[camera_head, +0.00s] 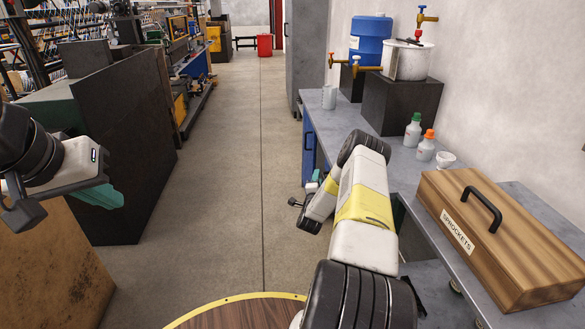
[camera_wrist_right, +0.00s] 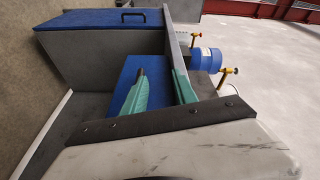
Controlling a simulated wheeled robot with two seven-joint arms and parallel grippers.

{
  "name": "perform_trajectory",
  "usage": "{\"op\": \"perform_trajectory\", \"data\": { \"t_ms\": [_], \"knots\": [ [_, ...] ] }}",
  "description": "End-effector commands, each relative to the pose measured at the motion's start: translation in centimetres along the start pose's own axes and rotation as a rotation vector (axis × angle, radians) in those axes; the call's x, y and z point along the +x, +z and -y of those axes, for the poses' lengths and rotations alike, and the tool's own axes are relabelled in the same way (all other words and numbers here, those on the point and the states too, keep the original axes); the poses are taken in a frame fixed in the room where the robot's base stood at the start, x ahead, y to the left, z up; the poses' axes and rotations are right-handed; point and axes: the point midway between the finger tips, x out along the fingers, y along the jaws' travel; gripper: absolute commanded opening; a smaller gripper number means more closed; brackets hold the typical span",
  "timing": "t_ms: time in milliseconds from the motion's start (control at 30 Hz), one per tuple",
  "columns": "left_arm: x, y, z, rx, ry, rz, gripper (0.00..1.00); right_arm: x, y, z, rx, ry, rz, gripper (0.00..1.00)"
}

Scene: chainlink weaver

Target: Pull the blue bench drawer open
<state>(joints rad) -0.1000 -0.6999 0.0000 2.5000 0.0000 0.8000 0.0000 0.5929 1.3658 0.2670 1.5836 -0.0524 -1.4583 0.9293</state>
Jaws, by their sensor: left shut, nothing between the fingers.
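The blue bench drawer front (camera_head: 308,152) is under the far end of the grey bench, seen at a steep angle. In the right wrist view, the blue front (camera_wrist_right: 85,20) with its black bar handle (camera_wrist_right: 132,16) is at the top, flush against the grey cabinet side. My right gripper (camera_head: 320,181) hangs beside the bench's front edge, nearer to me than the drawer. In its wrist view its teal fingers (camera_wrist_right: 156,72) are apart and empty, not touching the handle. My left gripper (camera_head: 112,197) is shut and empty at the far left, away from the bench.
A second blue panel (camera_wrist_right: 123,75) shows behind the right fingers. A dark cabinet (camera_head: 125,140) stands left; the aisle floor (camera_head: 235,160) is clear.

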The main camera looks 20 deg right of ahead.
Motion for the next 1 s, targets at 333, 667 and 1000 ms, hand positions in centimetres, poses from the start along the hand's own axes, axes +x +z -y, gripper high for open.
{"op": "perform_trajectory", "data": {
  "t_ms": [333, 667, 1000],
  "knots": [
    [0.0, 0.0, 0.0, 0.000, 0.000, 0.000, 0.00, -2.4, -1.9, -4.9, 0.072, -0.027, -0.107, 0.34],
    [0.0, 0.0, 0.0, 0.000, 0.000, 0.000, 0.00, 1.1, -2.5, -4.9, 0.076, -0.035, -0.118, 0.34],
    [0.0, 0.0, 0.0, 0.000, 0.000, 0.000, 0.00, 5.0, -2.8, -4.9, 0.076, -0.031, -0.115, 0.34]
  ]
}}
